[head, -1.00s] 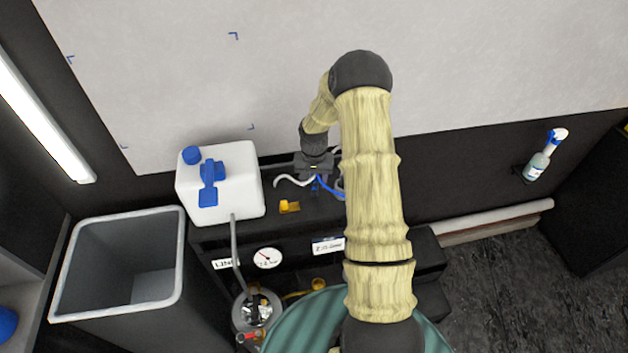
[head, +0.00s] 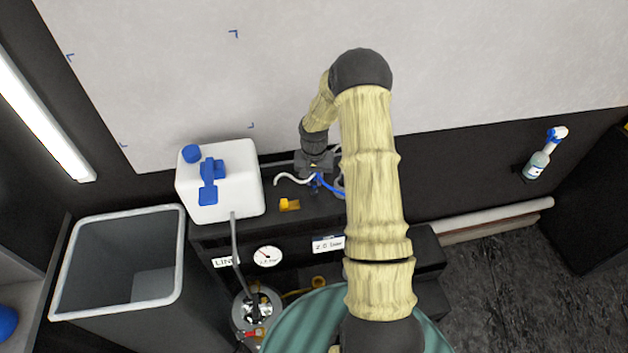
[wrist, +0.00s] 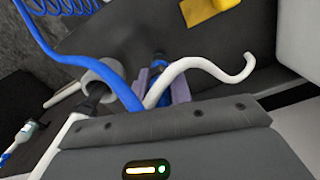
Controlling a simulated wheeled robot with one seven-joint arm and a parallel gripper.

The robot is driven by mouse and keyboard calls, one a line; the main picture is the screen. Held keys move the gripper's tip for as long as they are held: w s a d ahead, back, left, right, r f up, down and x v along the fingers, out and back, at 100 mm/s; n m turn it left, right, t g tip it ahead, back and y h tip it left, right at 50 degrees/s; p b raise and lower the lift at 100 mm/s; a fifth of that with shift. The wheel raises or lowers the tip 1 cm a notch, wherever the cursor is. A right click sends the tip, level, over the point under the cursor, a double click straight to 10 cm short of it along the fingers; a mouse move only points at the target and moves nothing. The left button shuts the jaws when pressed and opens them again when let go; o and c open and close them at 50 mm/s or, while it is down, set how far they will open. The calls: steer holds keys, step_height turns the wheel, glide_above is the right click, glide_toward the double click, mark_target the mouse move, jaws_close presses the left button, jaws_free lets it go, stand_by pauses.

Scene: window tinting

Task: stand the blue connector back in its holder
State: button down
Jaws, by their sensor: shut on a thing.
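The blue connector (head: 315,182) is in my gripper (head: 315,172), above the dark bench top in the head view. In the wrist view, a small part of the blue connector (wrist: 158,66) shows between the purplish fingers of my gripper (wrist: 161,84); the rest is hidden behind the gripper body and a white hose. A blue hose (wrist: 85,67) runs close by it. A grey round cup (wrist: 104,74) stands beside the fingers, its rim partly covered by the blue hose. I cannot tell for certain whether this cup is the holder.
A yellow block (head: 290,205) lies on the bench near the gripper. A curved white hose (wrist: 205,66) passes in front of the fingers. A white canister (head: 238,170) stands left, beside a grey bin (head: 165,255). The wall rises close behind.

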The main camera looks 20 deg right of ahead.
steer(key=shift+r, duration=0.15)
step_height(320, 180, up, 10)
steer(key=b, duration=0.3)
steer(key=shift+b, duration=0.4)
